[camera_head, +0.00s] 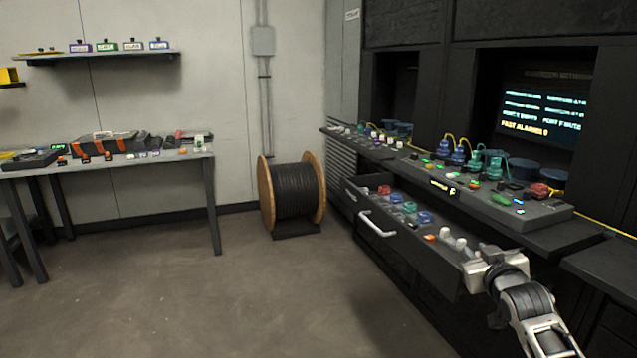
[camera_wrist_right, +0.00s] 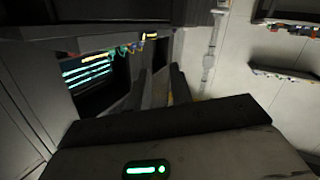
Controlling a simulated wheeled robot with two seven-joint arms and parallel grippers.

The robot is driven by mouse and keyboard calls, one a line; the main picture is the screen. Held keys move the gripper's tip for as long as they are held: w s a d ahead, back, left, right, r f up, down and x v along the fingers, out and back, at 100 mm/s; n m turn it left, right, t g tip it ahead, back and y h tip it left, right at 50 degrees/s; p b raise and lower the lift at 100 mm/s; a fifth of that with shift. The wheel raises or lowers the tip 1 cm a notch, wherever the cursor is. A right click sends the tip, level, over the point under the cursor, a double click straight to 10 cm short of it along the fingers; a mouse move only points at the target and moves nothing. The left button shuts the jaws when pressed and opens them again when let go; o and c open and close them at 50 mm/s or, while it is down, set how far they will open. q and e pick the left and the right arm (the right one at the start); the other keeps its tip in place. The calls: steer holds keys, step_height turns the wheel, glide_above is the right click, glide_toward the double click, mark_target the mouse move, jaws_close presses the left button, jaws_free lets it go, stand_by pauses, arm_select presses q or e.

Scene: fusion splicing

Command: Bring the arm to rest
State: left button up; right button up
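My right arm comes in from the lower right in the head view. Its gripper (camera_head: 483,252) is over the right end of the open drawer (camera_head: 400,238), close to the white pieces in it. In the right wrist view the two dark fingers (camera_wrist_right: 164,88) stand apart, with a gap and nothing held between them. A green light glows on the gripper body in that view. My left gripper is not in view.
The drawer holds several coloured connectors (camera_head: 410,207) and sticks out below the console (camera_head: 540,216). A lit screen (camera_head: 540,112) is behind. A cable spool (camera_head: 294,190) and a table (camera_head: 185,156) stand to the left. The middle floor is clear.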

steer(key=s+a+f+n+g+y, duration=0.1)
steer(key=s+a+f, duration=0.5)
steer(key=s+f, duration=0.2)
steer(key=s+a+f+g+y, duration=0.2)
steer(key=s+a+f, duration=0.3)
steer(key=s+f, duration=0.3)
steer(key=s+a+f+g+y, duration=0.1)
steer(key=s+a, duration=0.3)
steer(key=s, duration=0.6)
steer(key=s+a+f+g+y, duration=0.1)
steer(key=s+a+f, duration=0.2)
steer(key=s, duration=0.7)
steer(key=shift+s+a+m+g, duration=0.3)
steer(key=shift+s+a+m, duration=0.1)
steer(key=shift+a, duration=0.4)
steer(key=shift+f, duration=0.1)
